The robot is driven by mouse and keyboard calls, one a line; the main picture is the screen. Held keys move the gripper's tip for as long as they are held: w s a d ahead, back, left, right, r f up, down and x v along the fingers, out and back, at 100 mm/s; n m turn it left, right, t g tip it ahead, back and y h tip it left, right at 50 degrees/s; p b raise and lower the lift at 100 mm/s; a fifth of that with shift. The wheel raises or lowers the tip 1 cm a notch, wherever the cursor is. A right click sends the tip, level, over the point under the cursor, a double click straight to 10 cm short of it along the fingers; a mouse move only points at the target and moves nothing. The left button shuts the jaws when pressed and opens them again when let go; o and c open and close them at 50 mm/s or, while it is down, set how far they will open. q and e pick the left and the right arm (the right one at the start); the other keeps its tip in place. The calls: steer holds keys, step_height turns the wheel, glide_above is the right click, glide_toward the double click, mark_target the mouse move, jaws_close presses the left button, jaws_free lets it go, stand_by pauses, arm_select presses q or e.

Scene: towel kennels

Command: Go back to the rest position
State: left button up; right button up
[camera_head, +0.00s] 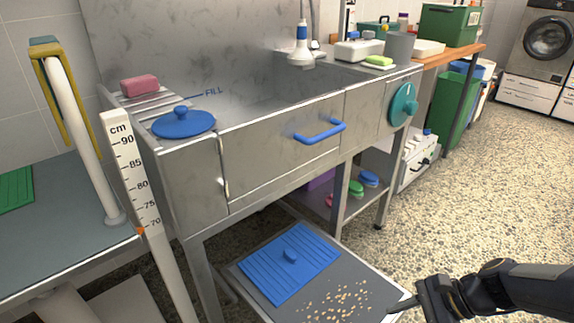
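My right gripper (428,300) is dark and comes in from the lower right on its black arm. It is low, by the right corner of a grey board (252,268) near the floor. Its fingers are small and partly merged in the dark shape, so I cannot tell whether they are apart, and I see nothing clearly held. My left gripper is not in view.
A steel tub (275,150) with a blue handle (320,131) stands in the middle. A blue ribbed panel (290,262) and scattered brown bits (338,300) lie on the board. A measuring post (133,170) stands at left. Speckled floor (480,190) is open at right.

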steer(key=s+a+r+n+t+h, duration=0.45)
steer(key=s+r+n, duration=0.45)
steer(key=n, duration=0.7)
step_height(320, 180, up, 34)
steer(key=p, duration=3.3)
steer(key=shift+a+f+g+p, duration=0.15)
steer(key=shift+a+g+p, duration=0.2)
steer(key=shift+a, duration=0.05)
